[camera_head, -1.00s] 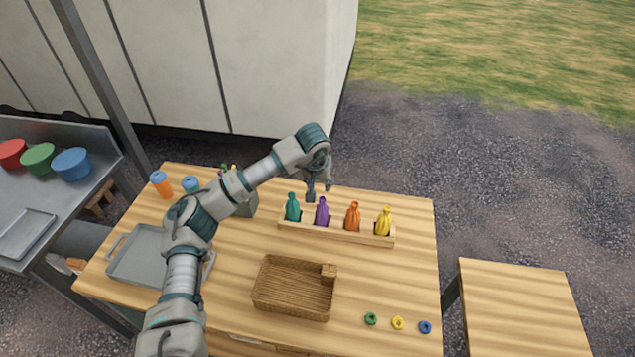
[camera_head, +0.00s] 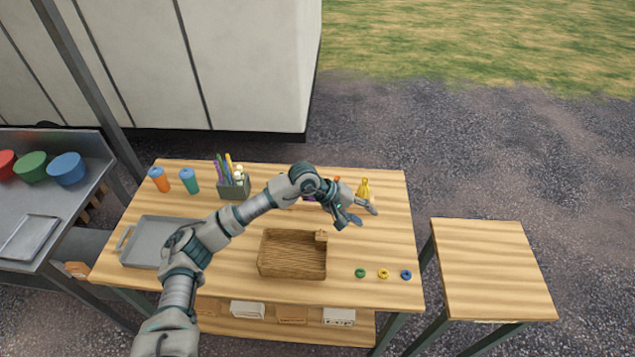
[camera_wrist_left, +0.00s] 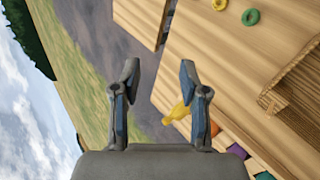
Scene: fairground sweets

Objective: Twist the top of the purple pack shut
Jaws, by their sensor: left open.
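The purple pack is mostly hidden behind my left arm in the head view, where only a small purple patch (camera_head: 309,198) shows. In the left wrist view a purple patch (camera_wrist_left: 237,152) shows low on the right, beyond the finger. My left gripper (camera_head: 364,214) is open and empty, to the right of the purple pack and just in front of the yellow pack (camera_head: 363,190). In the left wrist view the fingers (camera_wrist_left: 158,72) stand apart with nothing between them. The purple pack's top cannot be made out. My right gripper is not in view.
The orange pack (camera_head: 336,181) is mostly hidden too. A wicker basket (camera_head: 292,270) stands in front, with green (camera_head: 360,272), yellow (camera_head: 383,273) and blue rings (camera_head: 406,274) to its right. A pen box (camera_head: 234,189), two bottles and a grey tray (camera_head: 147,248) are left.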

